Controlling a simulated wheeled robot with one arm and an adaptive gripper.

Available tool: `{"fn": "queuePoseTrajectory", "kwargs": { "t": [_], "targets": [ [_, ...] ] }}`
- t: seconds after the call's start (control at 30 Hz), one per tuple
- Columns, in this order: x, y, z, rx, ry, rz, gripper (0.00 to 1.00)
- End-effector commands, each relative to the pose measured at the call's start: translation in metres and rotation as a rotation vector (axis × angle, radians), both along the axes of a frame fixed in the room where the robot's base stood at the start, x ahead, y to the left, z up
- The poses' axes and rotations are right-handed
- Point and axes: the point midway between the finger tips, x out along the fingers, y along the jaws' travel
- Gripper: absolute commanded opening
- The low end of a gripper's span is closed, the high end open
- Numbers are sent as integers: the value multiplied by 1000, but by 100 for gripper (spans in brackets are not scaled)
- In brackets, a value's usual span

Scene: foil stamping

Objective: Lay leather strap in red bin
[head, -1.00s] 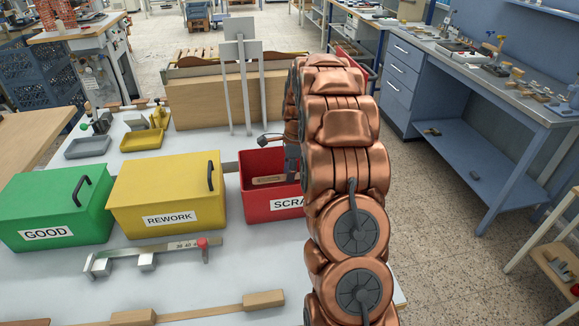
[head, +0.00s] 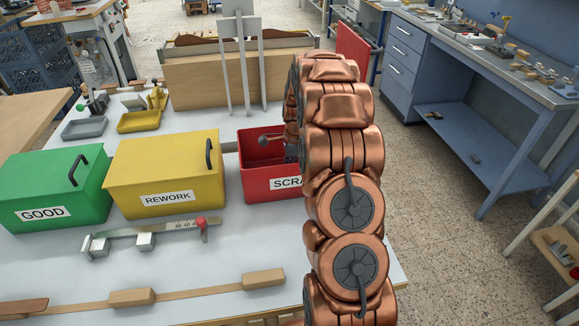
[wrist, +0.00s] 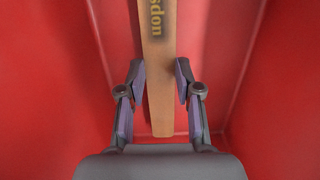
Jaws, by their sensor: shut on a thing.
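The leather strap (wrist: 158,70) is a tan strip with dark lettering, seen in the wrist view between the fingers of my gripper (wrist: 161,84). My gripper is shut on it, with the strap's near end reaching back toward the palm. Red walls surround both, so they are inside the red bin (head: 258,186), labelled SCRAP in part. In the head view my arm covers the bin's right side, and the strap is hidden. Whether the strap touches the bin floor I cannot tell.
The yellow REWORK bin (head: 165,185) and green GOOD bin (head: 45,205) stand closed to the left. A gauge with a red knob (head: 148,236) lies in front of them. A long strip with wooden blocks (head: 205,292) lies near the front edge. A wooden board stands behind the bins.

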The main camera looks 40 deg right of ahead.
Motion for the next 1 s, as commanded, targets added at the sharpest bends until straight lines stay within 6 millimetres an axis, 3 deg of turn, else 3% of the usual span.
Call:
{"fn": "queuePoseTrajectory", "kwargs": {
  "t": [0.27, 0.3, 0.53, 0.83, 1.0],
  "targets": [
    [0, 0, 0, 0, 0, 0, 15],
    [0, 0, 0, 0, 0, 0, 38],
    [0, 0, 0, 0, 0, 0, 62],
    [0, 0, 0, 0, 0, 0, 63],
    [0, 0, 13, 0, 1, 0, 63]
  ]
}}
